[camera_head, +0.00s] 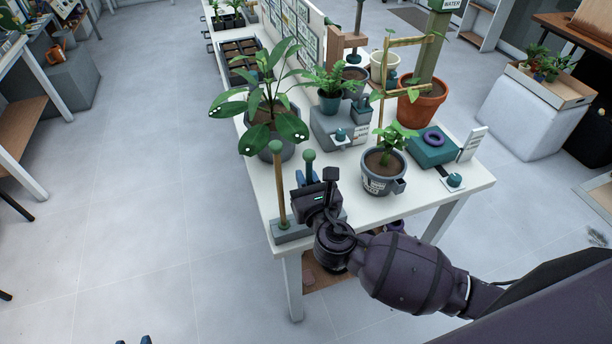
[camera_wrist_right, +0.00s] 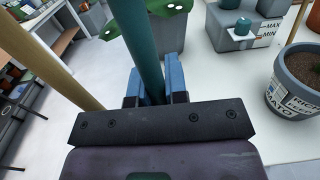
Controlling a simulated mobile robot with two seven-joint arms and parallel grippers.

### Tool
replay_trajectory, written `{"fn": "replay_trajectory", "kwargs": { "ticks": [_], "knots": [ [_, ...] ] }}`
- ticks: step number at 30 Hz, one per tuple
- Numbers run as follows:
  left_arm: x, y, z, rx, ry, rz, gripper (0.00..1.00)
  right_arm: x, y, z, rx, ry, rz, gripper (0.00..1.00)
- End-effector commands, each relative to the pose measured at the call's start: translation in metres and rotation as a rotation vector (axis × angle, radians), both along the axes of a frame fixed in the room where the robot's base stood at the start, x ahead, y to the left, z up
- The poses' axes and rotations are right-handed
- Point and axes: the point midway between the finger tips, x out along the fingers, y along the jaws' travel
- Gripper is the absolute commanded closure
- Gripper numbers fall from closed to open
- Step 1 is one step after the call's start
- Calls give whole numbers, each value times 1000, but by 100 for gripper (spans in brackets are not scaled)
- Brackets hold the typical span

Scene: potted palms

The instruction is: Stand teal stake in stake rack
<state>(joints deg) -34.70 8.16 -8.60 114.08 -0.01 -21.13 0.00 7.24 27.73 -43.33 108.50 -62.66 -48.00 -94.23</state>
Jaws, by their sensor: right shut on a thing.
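The teal stake (camera_head: 309,167) has a round teal top and looks close to upright at the front left of the table. My right gripper (camera_head: 306,184) is shut on it; in the right wrist view the stake (camera_wrist_right: 143,40) passes between the blue fingers (camera_wrist_right: 158,82). The stake's lower end is hidden behind my gripper, so I cannot tell whether it is in a hole. The grey stake rack (camera_head: 290,232) lies at the table's front left corner, partly covered by my right gripper. Two blue fingertips of my left gripper (camera_head: 133,341) show apart at the bottom edge.
A wooden stake with a green top (camera_head: 279,190) stands in the rack, left of my gripper. A large-leafed plant (camera_head: 265,100) is close behind. A grey labelled pot (camera_head: 380,178) stands to the right. Bare white tabletop (camera_head: 420,205) lies at the front right.

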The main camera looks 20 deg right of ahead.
Motion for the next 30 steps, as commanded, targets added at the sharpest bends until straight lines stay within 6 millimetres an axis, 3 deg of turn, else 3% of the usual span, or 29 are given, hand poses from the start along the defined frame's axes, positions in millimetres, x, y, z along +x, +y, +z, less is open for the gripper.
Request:
{"fn": "replay_trajectory", "kwargs": {
  "ticks": [15,25,26,30],
  "knots": [
    [2,-1,-12,0,1,-2,57,0,0,-18,1,1,-1,100],
    [2,-1,-12,0,0,-2,57,0,0,-19,1,0,0,100],
    [2,-1,-12,0,0,-2,57,0,0,-19,1,0,0,83],
    [2,-1,-12,0,1,-2,57,0,0,-19,1,0,0,62]
  ]
}}
